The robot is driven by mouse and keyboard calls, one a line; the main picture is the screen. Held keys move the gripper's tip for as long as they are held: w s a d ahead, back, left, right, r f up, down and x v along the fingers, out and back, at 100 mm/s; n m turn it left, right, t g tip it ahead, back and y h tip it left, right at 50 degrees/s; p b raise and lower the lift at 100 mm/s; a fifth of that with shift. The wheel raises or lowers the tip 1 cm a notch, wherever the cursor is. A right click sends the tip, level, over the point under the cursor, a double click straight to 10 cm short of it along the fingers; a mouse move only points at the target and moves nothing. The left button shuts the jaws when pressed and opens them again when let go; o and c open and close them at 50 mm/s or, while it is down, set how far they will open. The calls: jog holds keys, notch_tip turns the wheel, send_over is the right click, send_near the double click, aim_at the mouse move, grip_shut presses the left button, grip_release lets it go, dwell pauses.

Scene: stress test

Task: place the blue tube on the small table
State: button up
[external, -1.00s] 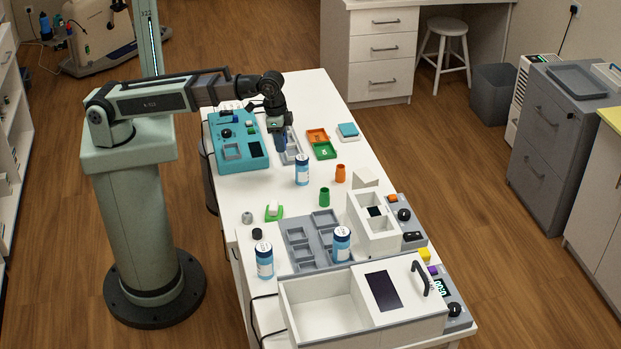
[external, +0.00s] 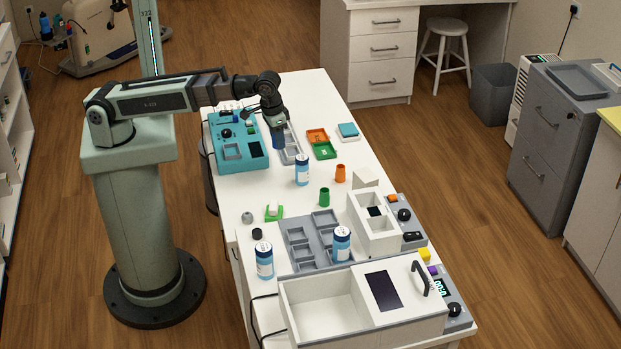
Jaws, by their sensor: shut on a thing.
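My gripper (external: 277,126) points down over the far part of the long white table, above a grey tray. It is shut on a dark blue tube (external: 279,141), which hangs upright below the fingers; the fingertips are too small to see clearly. I cannot tell whether the tube's lower end touches the grey tray (external: 292,152) behind it. The white table (external: 222,207) stretches from under my gripper toward the camera. No separate small table can be told apart with certainty.
A teal device (external: 259,163) stands left of my gripper. Orange and green trays (external: 324,150) lie to the right. A white bottle with blue bands (external: 302,172) stands just in front. Two similar bottles, a grey tray (external: 298,235) and white boxes fill the near end.

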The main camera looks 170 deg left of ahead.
aim_at(280, 170)
jog(key=shift+f, duration=4.55)
jog(key=shift+f, duration=0.15)
jog(key=o, duration=1)
jog(key=r, duration=0.3)
jog(key=d+r, duration=0.1)
jog(key=r, duration=0.7)
jog(key=shift+w+d+r, duration=0.1)
jog(key=shift+d, duration=0.05)
jog(key=shift+o, duration=0.4)
jog(key=shift+d+r, duration=0.1)
jog(key=shift+r, duration=0.4)
